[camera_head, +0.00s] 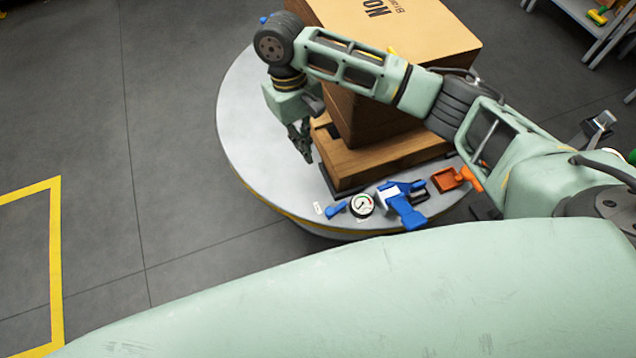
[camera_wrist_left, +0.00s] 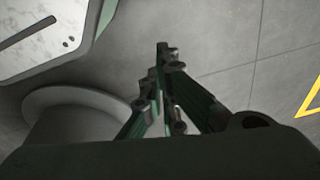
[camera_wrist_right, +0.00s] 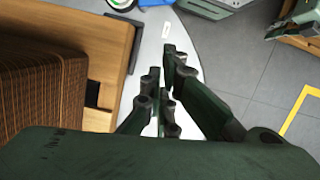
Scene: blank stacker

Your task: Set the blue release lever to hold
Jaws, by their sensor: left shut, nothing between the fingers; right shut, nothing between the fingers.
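A small blue lever (camera_head: 335,209) sits at the front edge of the round grey table (camera_head: 250,130), beside a white label and a round gauge (camera_head: 361,205). Its exact setting is too small to tell. A blue part, probably this lever, shows at the top edge of the right wrist view (camera_wrist_right: 154,2). My right gripper (camera_head: 303,150) is shut and empty, above the table left of the wooden block and behind the lever, apart from it. It also shows in the right wrist view (camera_wrist_right: 172,60). My left gripper (camera_wrist_left: 163,55) is shut and empty over grey floor, outside the head view.
A stack of brown sheets (camera_head: 375,115) on a wooden block (camera_head: 365,165) fills the table's middle. A blue and white tool (camera_head: 405,203) and an orange tray (camera_head: 446,180) stand right of the gauge. The table's left side is clear.

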